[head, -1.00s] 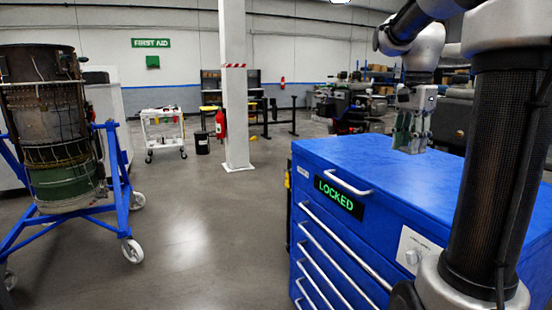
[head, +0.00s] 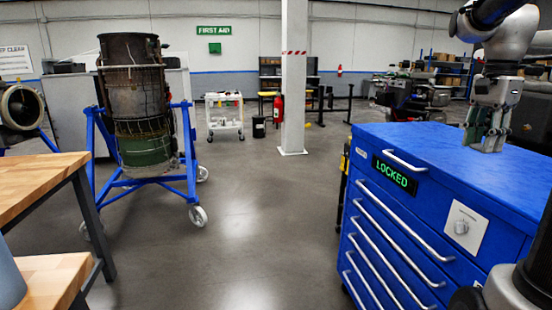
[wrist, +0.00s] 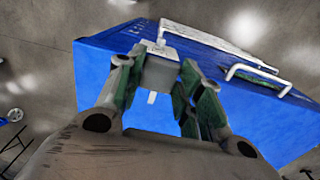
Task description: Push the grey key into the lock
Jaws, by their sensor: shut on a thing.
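My gripper (head: 487,143) hangs fingers down at the top of the blue cabinet (head: 365,238) in the head view. In the wrist view its green-padded fingers (wrist: 156,74) are shut on a grey block, which looks like the grey key (wrist: 161,72); a thin pale stub shows below it. The key cannot be picked out in the head view. A green sign (head: 395,175) reads LOCKED.
A wooden workbench (head: 35,185) stands at the near left. A turbine on a blue wheeled stand (head: 197,216) is behind it. A pillar (head: 294,80) and a white cart (head: 225,122) stand farther back. The floor between stand and cabinet is clear.

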